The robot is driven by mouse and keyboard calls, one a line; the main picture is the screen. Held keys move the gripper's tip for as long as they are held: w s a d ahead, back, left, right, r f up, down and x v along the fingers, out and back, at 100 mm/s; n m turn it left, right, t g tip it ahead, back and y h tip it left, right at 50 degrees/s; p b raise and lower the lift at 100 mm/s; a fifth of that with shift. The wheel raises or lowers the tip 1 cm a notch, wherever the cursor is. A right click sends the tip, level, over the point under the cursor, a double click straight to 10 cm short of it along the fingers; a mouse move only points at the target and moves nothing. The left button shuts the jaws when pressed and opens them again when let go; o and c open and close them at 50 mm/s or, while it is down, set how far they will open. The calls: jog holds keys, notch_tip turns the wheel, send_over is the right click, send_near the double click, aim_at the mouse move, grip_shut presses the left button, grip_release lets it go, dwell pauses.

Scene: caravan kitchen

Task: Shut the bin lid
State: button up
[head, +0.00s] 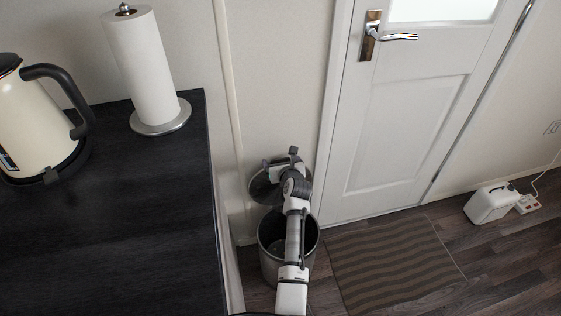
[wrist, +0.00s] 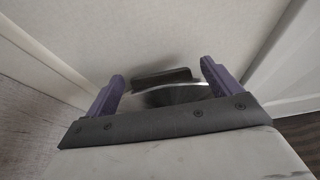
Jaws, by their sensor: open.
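The bin (head: 270,268) is a dark grey metal cylinder on the floor between the counter and the door. Its round lid (head: 260,190) stands raised at the back, near the wall, and the bin's mouth is open. My arm reaches over the bin's mouth, and my gripper (head: 281,160) is at the lid, covering part of it. In the wrist view my gripper (wrist: 162,82) has its purple fingers spread apart. The lid's edge (wrist: 175,93) and a dark piece show between and beyond the fingers. Whether the fingers touch the lid cannot be told.
A dark counter (head: 120,230) at left holds a cream kettle (head: 35,125) and a paper towel roll (head: 143,70). A closed white door (head: 400,130) stands right of the bin. A striped mat (head: 395,265) lies before it. A white box (head: 490,203) sits at far right.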

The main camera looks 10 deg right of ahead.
jog(key=shift+w+f, duration=0.15)
jog(key=shift+w, duration=0.3)
jog(key=c, duration=1.4)
